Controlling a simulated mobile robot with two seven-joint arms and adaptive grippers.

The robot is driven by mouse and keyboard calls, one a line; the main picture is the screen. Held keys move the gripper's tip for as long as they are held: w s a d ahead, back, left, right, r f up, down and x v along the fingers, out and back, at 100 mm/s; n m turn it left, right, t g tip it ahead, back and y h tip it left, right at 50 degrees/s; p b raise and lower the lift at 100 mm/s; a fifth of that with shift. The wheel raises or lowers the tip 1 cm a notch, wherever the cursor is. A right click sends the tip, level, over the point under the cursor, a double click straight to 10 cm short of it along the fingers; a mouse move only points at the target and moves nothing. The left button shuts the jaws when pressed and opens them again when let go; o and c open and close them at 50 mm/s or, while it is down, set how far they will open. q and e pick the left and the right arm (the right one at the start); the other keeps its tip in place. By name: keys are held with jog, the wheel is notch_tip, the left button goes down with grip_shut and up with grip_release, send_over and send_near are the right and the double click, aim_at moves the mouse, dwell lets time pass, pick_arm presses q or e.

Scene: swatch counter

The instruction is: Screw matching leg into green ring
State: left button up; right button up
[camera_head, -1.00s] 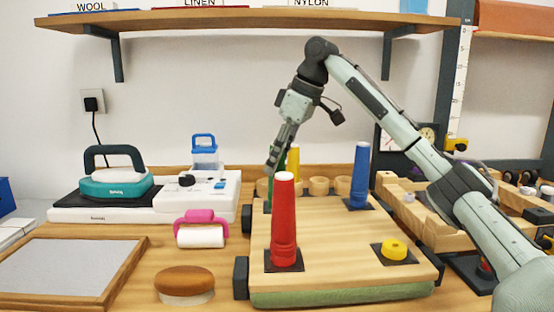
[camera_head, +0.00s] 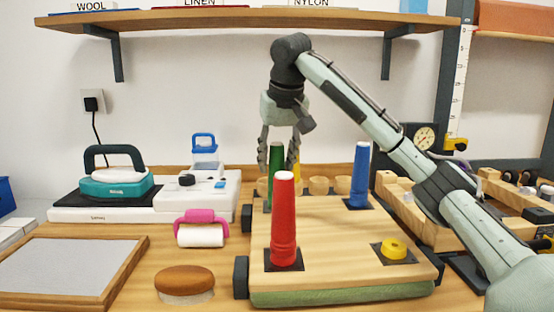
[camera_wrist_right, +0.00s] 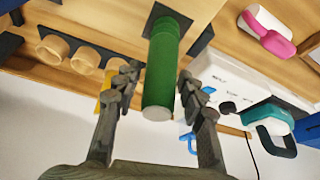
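The green leg (camera_head: 276,165) stands upright at the back left of the wooden board (camera_head: 335,225), over a dark square plate. It also shows between my fingers in the right wrist view (camera_wrist_right: 161,70). My right gripper (camera_head: 279,158) points down over it, open, with one finger on each side and visible gaps between fingers and leg. No separate green ring is discernible at its foot. A red leg (camera_head: 284,220) stands at the front left and a blue leg (camera_head: 360,175) at the back right. A yellow leg (camera_head: 296,168) is mostly hidden behind. My left gripper is out of view.
A short yellow ring (camera_head: 394,248) sits on the board's front right. Several wooden cups (camera_head: 318,185) line its back edge. A teal iron (camera_head: 116,184), pink-handled roller (camera_head: 200,234) and brown round pad (camera_head: 185,281) lie left. The board's middle is clear.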

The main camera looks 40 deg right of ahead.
jog(key=n+y, duration=0.1)
jog(key=n, duration=0.3)
jog(key=shift+d+n+y, duration=0.1)
jog(key=shift+n+y, duration=0.2)
jog(key=shift+y, duration=0.1)
jog(key=n+y, duration=0.1)
jog(key=n, duration=0.2)
jog(key=n+y, duration=0.1)
jog(key=n, duration=0.2)
jog(key=shift+w, duration=0.1)
jog(key=n, duration=0.2)
jog(key=n+g+y, duration=0.1)
jog(key=n, duration=0.1)
jog(key=shift+g, duration=0.3)
